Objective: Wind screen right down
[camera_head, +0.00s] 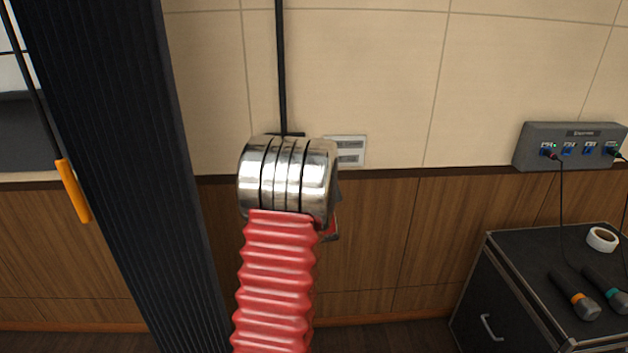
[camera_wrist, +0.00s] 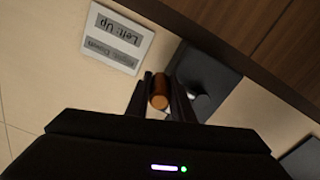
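In the wrist view, a brown cylindrical handle (camera_wrist: 159,92) stands out between the two dark fingers of my gripper (camera_wrist: 160,98). Only thin gaps, if any, show beside it, so I cannot tell whether the fingers press on it. Just right of it, a silver round part (camera_wrist: 202,106) sits on a dark wall-mounted box (camera_wrist: 208,72). A pale label plate (camera_wrist: 115,38), upside down here, reads "Left: Up" on one line; the other line is faint. In the head view, my wrist hides the handle and most of the box; the label plate (camera_head: 350,151) shows behind it. The screen is not recognisable.
A black vertical tube (camera_head: 281,70) runs down the wall to the mechanism. A dark ribbed column (camera_head: 120,170) and an orange grip (camera_head: 73,191) stand at left. At right are a grey wall panel (camera_head: 570,146) with cables and a black case (camera_head: 530,260) carrying microphones and tape.

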